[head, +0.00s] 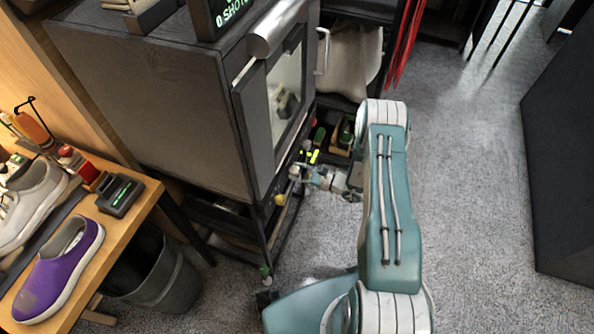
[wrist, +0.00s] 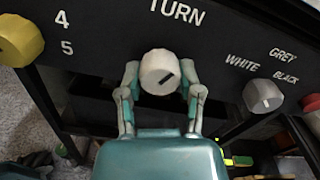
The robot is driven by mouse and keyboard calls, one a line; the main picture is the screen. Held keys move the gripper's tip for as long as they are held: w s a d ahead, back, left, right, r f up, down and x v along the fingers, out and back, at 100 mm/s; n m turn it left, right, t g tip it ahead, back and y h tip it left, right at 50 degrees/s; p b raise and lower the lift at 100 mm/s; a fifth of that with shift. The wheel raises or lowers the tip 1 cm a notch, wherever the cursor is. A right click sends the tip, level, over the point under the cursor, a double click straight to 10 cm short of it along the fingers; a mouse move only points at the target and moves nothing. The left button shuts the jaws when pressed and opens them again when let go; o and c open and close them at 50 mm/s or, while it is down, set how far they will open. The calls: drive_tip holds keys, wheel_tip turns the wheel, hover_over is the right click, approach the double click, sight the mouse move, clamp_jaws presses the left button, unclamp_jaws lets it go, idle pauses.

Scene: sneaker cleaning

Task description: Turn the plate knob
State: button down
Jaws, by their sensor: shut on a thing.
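The plate knob (wrist: 158,66) is a pale round knob under the word TURN on the dark front panel in the wrist view. A short dark slanted mark shows on its face. My gripper (wrist: 160,82) has one finger on each side of the knob and is shut on it. In the head view my gripper (head: 298,173) is at the panel below the cabinet's glass door. The knob itself is too small to make out there.
A yellow knob (wrist: 18,42) is left of the plate knob, beside 4 and 5. A grey knob (wrist: 263,96) marked WHITE, GREY, BLACK and a red knob (wrist: 311,103) are to the right. A bench (head: 84,277) with shoes stands left. Floor (head: 470,200) at right is clear.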

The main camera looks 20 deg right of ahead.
drive_tip(key=m, duration=1.5)
drive_tip(key=shift+r+m, duration=0.1)
drive_tip(key=shift+m, duration=0.2)
drive_tip(key=m, duration=0.3)
drive_tip(key=shift+m, duration=0.3)
drive_tip(key=m, duration=0.4)
drive_tip(key=shift+m, duration=0.3)
drive_tip(key=m, duration=0.3)
drive_tip(key=shift+m, duration=1.9)
drive_tip(key=shift+a+m, duration=0.1)
drive_tip(key=shift+m, duration=0.2)
drive_tip(key=shift+s, duration=0.1)
